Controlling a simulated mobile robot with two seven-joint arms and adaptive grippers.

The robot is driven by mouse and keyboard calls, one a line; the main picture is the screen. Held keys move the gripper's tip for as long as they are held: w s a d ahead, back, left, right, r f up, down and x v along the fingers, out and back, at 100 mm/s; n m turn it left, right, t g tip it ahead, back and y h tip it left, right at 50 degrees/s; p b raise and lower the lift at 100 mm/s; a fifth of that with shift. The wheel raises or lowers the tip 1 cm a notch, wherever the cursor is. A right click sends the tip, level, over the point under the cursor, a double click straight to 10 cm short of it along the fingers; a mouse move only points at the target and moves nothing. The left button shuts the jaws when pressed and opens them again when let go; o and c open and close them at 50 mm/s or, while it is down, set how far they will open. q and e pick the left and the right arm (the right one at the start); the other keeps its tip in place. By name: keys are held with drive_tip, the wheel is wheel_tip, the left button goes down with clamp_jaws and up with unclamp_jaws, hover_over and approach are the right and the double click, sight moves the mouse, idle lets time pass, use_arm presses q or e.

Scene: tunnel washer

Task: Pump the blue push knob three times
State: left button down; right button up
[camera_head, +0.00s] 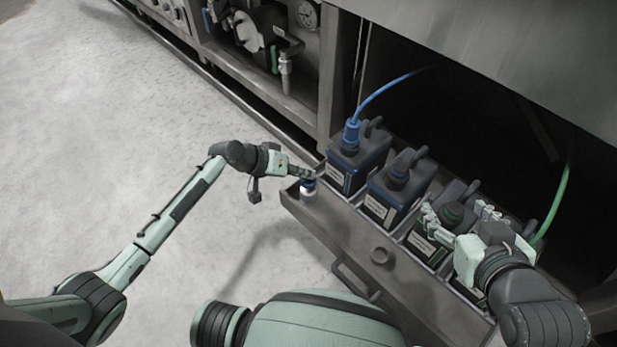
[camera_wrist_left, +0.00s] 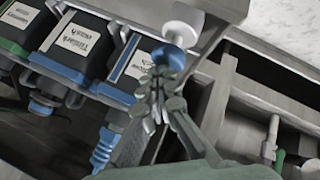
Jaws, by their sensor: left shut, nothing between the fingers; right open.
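The blue push knob (camera_head: 308,186) sits on a white base at the left end of the drawer tray (camera_head: 345,238). In the left wrist view the blue knob (camera_wrist_left: 168,57) shows just beyond my fingertips, with its white part (camera_wrist_left: 184,20) behind it. My left gripper (camera_head: 306,173) is shut and empty, its tips right at the knob; I cannot tell whether they touch it. The left wrist view shows the closed left fingers (camera_wrist_left: 165,82) partly covering the knob. My right gripper (camera_head: 457,213) is open over the canisters with green caps, away from the knob.
A blue hose (camera_head: 388,86) and a green hose (camera_head: 556,200) rise behind. The machine frame (camera_head: 328,80) stands close behind the knob. The floor at left is clear.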

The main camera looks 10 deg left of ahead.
use_arm(q)
drive_tip(key=shift+s+f+b, duration=0.15)
drive_tip(key=shift+f+b, duration=0.35)
drive_tip(key=shift+f, duration=0.45)
idle(0.4)
idle(0.3)
drive_tip(key=shift+r+p, duration=1.8)
drive_tip(key=shift+f, duration=0.1)
drive_tip(key=shift+f, duration=0.3)
